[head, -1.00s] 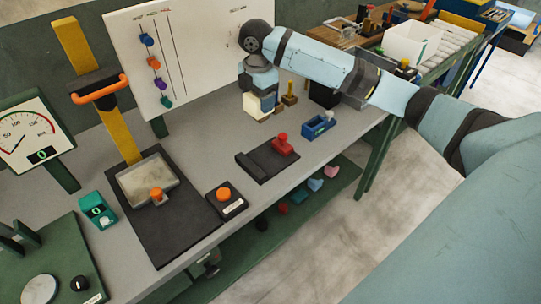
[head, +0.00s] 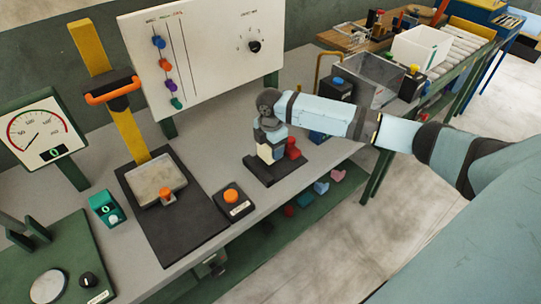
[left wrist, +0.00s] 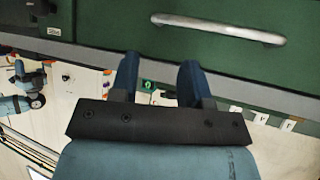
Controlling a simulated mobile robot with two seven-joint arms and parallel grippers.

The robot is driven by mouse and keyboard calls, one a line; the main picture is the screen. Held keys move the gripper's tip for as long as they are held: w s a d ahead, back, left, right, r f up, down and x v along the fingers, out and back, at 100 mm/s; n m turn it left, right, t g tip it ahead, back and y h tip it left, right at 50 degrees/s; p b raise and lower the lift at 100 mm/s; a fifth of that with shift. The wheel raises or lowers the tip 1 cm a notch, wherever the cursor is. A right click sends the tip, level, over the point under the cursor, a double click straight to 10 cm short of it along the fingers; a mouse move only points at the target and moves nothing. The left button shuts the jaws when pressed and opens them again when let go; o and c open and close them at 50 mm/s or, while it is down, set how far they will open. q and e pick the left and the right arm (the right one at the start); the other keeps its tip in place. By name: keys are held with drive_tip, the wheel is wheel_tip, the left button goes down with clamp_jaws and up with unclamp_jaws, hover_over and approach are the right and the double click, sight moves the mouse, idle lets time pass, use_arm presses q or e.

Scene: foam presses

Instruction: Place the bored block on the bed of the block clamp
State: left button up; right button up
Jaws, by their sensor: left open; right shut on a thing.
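The block clamp (head: 290,169) is a dark flat bed with a red knob (head: 292,147), in the middle of the bench in the head view. My right gripper (head: 267,153) is over the bed, left of the knob, pointing down. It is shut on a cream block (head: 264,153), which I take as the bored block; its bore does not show. The block is at or just above the bed; I cannot tell if it touches. My left gripper (left wrist: 158,78) is open and empty in the left wrist view, before a green drawer front.
A black box with an orange button (head: 232,198) stands left of the clamp. Further left is a press (head: 180,225) with a yellow post. A blue item (head: 318,136) is partly hidden behind my right arm. A white panel (head: 215,60) stands behind.

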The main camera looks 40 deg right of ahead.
sight(270, 157)
drive_tip(key=shift+f, duration=2)
drive_tip(key=shift+f, duration=0.15)
drive_tip(key=o, duration=1)
wheel_tip(270, 157, up, 12)
drive_tip(key=shift+r, duration=0.15)
